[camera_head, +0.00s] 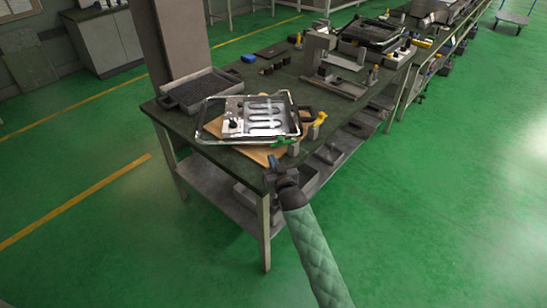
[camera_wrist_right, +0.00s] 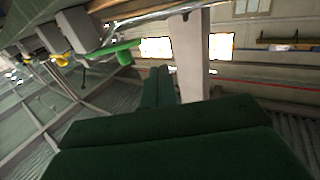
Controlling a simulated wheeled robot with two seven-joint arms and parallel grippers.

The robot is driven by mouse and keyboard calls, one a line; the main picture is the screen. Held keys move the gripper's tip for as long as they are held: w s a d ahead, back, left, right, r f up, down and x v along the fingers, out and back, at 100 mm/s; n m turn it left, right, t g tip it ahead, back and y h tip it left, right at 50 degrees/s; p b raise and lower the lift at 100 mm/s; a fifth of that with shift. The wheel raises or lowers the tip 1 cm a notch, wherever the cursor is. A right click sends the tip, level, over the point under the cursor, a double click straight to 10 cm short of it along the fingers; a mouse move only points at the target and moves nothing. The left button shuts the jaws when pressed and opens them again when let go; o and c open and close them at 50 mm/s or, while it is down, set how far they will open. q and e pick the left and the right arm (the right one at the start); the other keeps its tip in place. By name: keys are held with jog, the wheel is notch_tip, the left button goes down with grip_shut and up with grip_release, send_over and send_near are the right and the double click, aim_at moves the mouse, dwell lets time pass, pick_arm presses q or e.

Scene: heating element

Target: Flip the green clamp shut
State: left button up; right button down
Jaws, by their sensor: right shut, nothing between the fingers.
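The green clamp (camera_head: 284,143) is at the front right corner of the metal tray with the heating element (camera_head: 262,115), near the table edge. In the right wrist view the clamp shows as a green lever (camera_wrist_right: 105,49) with a rounded end, sticking out from a grey block. My right gripper (camera_head: 272,162) is just in front of the table edge, close to the clamp. In the right wrist view its dark green fingers (camera_wrist_right: 158,86) are together and empty, apart from the lever's end, which lies to their upper left. My left gripper is not in view.
The dark workbench (camera_head: 185,124) also holds a black granule tray (camera_head: 200,88) at the left and a grey fixture (camera_head: 335,75) behind. A small yellow-topped part (camera_head: 320,118) stands right of the heating element tray. Green floor in front is clear.

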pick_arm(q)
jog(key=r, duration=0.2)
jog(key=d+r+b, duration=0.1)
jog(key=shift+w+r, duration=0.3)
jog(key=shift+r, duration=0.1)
pick_arm(e)
jog(key=s, duration=0.4)
jog(key=shift+s+f, duration=0.1)
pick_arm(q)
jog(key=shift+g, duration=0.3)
pick_arm(e)
jog(key=shift+d, duration=0.1)
